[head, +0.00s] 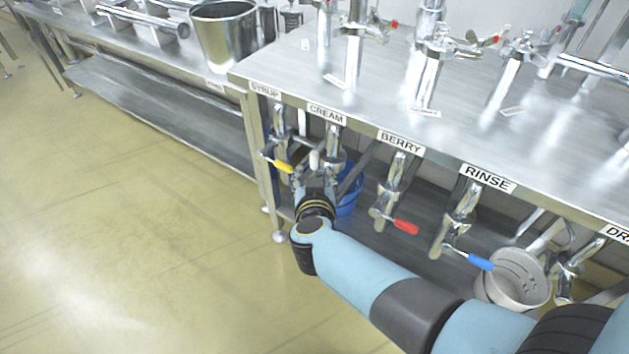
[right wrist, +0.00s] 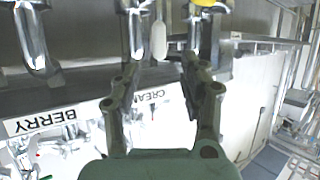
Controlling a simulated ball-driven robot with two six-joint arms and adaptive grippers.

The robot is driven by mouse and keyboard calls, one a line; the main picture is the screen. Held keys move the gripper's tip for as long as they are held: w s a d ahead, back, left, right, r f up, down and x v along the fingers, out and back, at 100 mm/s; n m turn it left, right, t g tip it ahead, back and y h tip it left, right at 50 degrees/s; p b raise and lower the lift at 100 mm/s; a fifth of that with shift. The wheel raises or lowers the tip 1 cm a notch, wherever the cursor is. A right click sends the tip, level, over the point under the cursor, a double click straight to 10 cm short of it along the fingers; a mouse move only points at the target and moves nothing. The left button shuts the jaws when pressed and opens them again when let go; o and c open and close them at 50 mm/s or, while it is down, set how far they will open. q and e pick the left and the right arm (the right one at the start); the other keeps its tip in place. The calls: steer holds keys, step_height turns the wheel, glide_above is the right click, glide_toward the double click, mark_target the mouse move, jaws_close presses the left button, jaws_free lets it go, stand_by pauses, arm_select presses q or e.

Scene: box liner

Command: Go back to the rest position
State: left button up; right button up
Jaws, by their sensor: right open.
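My right gripper (head: 317,176) is open under the edge of the steel counter, at the cream valve. The white handle (head: 314,160) of the cream valve shows just beyond its fingers. In the right wrist view the open fingers (right wrist: 163,60) point toward the white handle (right wrist: 159,40), which shows between them; I cannot tell whether they touch it. My left gripper is not in view.
The yellow syrup handle (head: 283,166) is close on the left; the red berry handle (head: 405,227) and blue rinse handle (head: 480,262) are to the right. A blue bucket (head: 349,198) stands behind the gripper. The floor (head: 130,230) at left is clear.

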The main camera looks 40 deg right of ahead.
steer(key=shift+v, duration=0.75)
steer(key=s+d+f+n+g+y+b, duration=0.25)
steer(key=s+f+n+y+b, duration=0.45)
steer(key=s+f, duration=1.7)
steer(key=s+f+g, duration=0.4)
steer(key=s, duration=0.5)
steer(key=s+d+f+g, duration=0.1)
steer(key=s+f+g, duration=0.3)
steer(key=s, duration=0.5)
steer(key=shift+s+d+f, duration=0.3)
steer(key=shift+f, duration=0.45)
